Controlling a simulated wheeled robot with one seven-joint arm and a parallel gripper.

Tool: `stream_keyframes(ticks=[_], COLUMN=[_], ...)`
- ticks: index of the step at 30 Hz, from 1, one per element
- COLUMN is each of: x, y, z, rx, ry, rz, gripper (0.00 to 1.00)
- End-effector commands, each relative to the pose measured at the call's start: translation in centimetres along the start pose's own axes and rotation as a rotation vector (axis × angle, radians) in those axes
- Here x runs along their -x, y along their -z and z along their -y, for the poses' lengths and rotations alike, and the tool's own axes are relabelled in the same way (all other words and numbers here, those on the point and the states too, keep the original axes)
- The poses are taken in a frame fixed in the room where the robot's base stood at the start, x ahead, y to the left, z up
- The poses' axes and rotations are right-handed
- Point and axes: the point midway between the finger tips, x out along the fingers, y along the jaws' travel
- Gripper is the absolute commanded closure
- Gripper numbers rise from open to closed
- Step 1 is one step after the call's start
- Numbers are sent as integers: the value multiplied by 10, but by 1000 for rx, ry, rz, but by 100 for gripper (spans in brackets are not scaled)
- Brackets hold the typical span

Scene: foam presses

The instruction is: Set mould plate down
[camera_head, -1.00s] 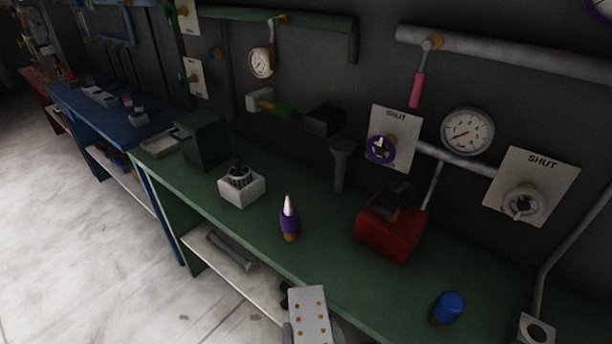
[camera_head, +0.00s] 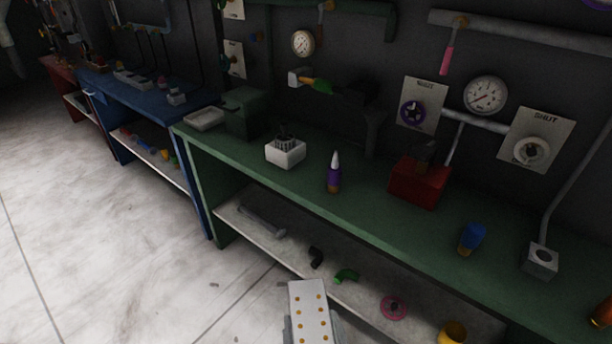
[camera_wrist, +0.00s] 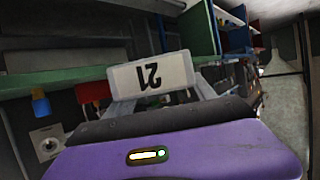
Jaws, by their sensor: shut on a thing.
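The mould plate (camera_head: 309,308) is a pale flat plate with rows of orange dots, at the bottom middle of the head view. My gripper (camera_head: 312,330) is shut on it and holds it in front of the green bench (camera_head: 360,210), clear of the bench top. In the wrist view the plate (camera_wrist: 152,76) shows a pale face marked "21", upside down, between the fingers of my gripper (camera_wrist: 155,96). The plate's lower end is cut off by the head view's edge.
On the bench stand a white block holder (camera_head: 285,153), a purple bottle with white tip (camera_head: 334,175), a red box (camera_head: 418,186), a blue-capped item (camera_head: 471,239) and a grey block (camera_head: 541,261). The lower shelf (camera_head: 370,302) holds loose parts. Open floor (camera_head: 110,250) lies left.

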Motion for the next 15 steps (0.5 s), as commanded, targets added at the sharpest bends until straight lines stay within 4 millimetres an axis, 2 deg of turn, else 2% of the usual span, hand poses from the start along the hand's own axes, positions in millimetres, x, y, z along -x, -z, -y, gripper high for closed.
stream_keyframes(ticks=[5,7,11,15], x=[-2,-6,-14,-24], y=[4,3,-2,-8], z=[7,4,-7,-27], rx=[27,31,34,30], ry=[39,49,58,55], rz=[-20,-22,-24,-25], gripper=[100,100,100,100])
